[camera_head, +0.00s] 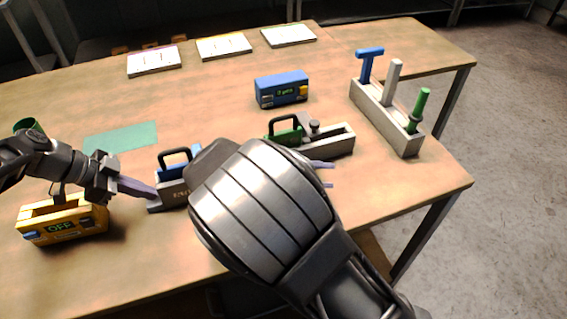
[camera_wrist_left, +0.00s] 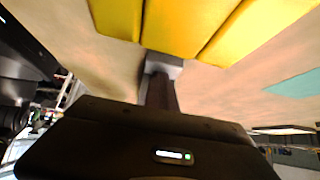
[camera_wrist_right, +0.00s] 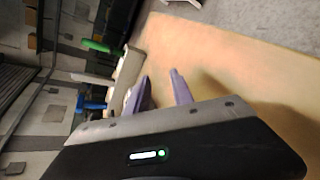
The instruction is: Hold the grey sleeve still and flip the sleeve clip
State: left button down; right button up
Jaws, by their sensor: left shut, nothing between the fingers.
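A grey sleeve-like block (camera_head: 172,197) with lettering on its front and a blue piece with a dark handle (camera_head: 178,158) stands near the table's front. A second grey holder (camera_head: 338,143) carries a green piece with a dark handle (camera_head: 284,130) and a dark knob. I cannot tell which part is the sleeve clip. My left gripper (camera_head: 152,193) is shut and empty, its tips at the left end of the lettered block; contact is unclear. My right gripper (camera_head: 325,173) is open and empty, in front of the second holder; its spread fingers show in the right wrist view (camera_wrist_right: 162,90).
A yellow box (camera_head: 64,222) reading OFF stands below my left gripper. A blue box (camera_head: 281,89) and a grey rack (camera_head: 385,115) with blue, grey and green handles stand further back. Three flat white plates (camera_head: 223,47) lie at the back. My right arm hides the front middle.

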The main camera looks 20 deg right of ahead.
jog(key=shift+m+g+y, duration=0.5)
jog(key=shift+m+g, duration=0.2)
jog(key=shift+g, duration=0.2)
jog(key=d, duration=0.6)
jog(key=shift+s+d+f, duration=0.25)
jog(key=shift+s+f, duration=0.05)
jog(key=w+a+r+n+t, duration=0.2)
jog(key=a+r+n+t, duration=0.15)
jog(key=a, duration=0.35)
jog(key=w+a+r+n+t+h, duration=0.1)
jog(key=w+a+r+n+t, duration=0.15)
jog(key=a+n, duration=0.4)
jog(key=w+a+r+n+t, duration=0.2)
jog(key=w+a+r+n, duration=0.15)
jog(key=a, duration=0.55)
jog(key=s+a+f+n+t, duration=0.1)
jog(key=s+a+n+t, duration=0.2)
jog(key=a, duration=0.4)
jog(key=s+a+f+n+t, duration=0.1)
jog(key=s+a+n+t, duration=0.2)
jog(key=a, duration=0.5)
jog(key=shift+s+a+n+t, duration=0.15)
jog(key=shift+s+n+t, duration=0.2)
jog(key=shift+n, duration=0.2)
